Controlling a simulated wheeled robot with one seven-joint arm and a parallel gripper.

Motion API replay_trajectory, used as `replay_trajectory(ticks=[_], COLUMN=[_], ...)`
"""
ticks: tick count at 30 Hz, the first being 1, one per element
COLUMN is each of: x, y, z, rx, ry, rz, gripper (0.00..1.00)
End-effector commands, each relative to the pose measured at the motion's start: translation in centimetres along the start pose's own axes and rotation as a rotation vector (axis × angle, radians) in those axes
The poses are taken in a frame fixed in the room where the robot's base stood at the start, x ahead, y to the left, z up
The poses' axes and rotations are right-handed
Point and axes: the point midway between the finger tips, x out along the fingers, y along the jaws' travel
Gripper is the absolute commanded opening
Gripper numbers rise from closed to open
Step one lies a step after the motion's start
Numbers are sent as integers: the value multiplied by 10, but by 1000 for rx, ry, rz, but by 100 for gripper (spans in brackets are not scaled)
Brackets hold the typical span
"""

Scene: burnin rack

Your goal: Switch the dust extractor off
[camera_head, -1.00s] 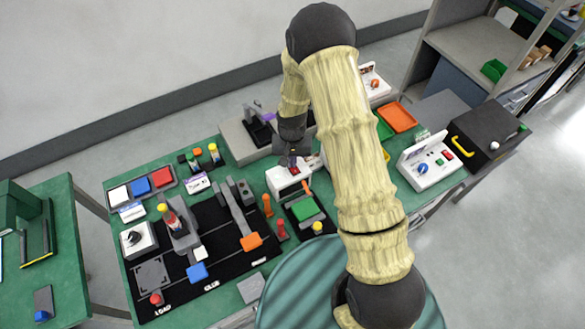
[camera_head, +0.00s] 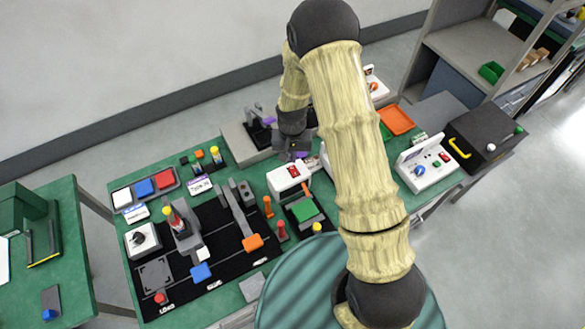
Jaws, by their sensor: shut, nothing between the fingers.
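No label that I can read names the dust extractor. A white box with a red switch (camera_head: 288,177) stands on the green table near the middle, just below my gripper in the picture. The red switch on its top is in plain view, but its position is too small to tell. My gripper (camera_head: 299,158) is shut and empty, and appears apart from the box, above and behind it. My arm hides part of the table to the right of the box.
A white control panel (camera_head: 425,168) with a blue knob and red and green buttons stands at right, beside a black box (camera_head: 486,135) with a yellow handle. An orange tray (camera_head: 397,120) lies behind. A black mat (camera_head: 160,278) with fixtures covers the left. Orange and red pegs stand near the white box.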

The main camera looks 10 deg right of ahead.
Motion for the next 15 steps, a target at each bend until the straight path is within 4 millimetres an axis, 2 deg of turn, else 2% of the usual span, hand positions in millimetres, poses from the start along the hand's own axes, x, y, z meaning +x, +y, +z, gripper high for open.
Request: replay_trajectory(ticks=[9,15], x=[-23,-26], y=[0,0], z=[0,0], rx=[0,-1], ry=[-1,-1], rz=[0,1], gripper=[0,0])
